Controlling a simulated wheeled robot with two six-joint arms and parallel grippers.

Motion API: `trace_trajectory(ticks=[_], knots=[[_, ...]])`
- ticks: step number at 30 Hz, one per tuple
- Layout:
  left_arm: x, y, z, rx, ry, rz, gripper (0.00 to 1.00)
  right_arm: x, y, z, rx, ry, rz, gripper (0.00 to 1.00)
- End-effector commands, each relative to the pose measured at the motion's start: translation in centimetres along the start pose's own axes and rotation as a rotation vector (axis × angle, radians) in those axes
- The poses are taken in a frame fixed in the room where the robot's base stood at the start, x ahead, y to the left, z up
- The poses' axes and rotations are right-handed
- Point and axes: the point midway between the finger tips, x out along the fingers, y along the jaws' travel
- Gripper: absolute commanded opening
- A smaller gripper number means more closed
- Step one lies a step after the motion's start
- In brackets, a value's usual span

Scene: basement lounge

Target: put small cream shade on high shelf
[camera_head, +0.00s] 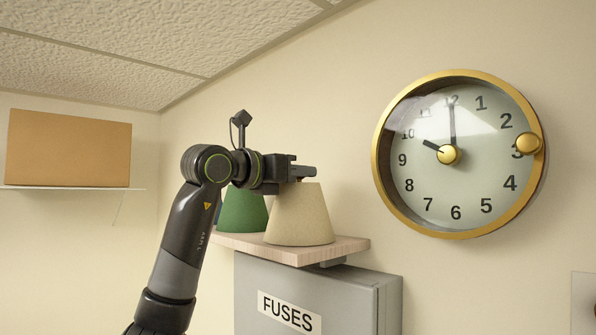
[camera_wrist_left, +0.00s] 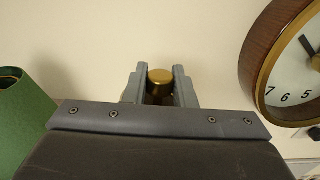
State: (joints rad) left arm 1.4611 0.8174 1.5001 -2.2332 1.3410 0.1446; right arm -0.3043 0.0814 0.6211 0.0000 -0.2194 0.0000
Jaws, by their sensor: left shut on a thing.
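The small cream shade (camera_head: 300,217) is upright at the front of the high wooden shelf (camera_head: 345,246), to the right of a green shade (camera_head: 243,210). Whether its rim touches the shelf or hangs just above it, I cannot tell. My left gripper (camera_head: 304,173) is at the shade's top, shut on it. In the left wrist view a brass cap (camera_wrist_left: 160,77) sits between the two fingers of my left gripper (camera_wrist_left: 159,88); the shade's body is mostly hidden below the gripper. My right gripper is not in view.
A grey fuse box (camera_head: 345,302) is on the wall under the shelf. A large brass-rimmed clock (camera_head: 458,154) hangs to the right. A cardboard box (camera_head: 69,148) stands on a white shelf at the left. The green shade also shows in the left wrist view (camera_wrist_left: 22,115).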

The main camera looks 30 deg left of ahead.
Motion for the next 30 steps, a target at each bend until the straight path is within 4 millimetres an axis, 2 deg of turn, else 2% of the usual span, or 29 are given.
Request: trace_trajectory(ticks=[7,8,12,23,26,30], knots=[[0.0,0.0,-0.4,0.000,0.000,0.000,0.00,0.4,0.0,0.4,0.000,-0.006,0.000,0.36],[0.0,0.0,-0.3,0.000,0.000,-0.001,0.27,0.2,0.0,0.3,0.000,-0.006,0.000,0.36],[0.0,0.0,-0.3,0.000,0.000,0.000,0.45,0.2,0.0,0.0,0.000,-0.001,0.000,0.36],[0.0,0.0,0.2,0.000,0.000,-0.001,0.45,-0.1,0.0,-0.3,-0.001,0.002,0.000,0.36],[-0.9,0.0,-0.2,0.001,-0.002,0.001,0.45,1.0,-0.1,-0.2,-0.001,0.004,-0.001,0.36],[-3.1,0.1,-0.5,0.001,-0.003,0.002,0.45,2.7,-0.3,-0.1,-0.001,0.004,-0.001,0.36]])
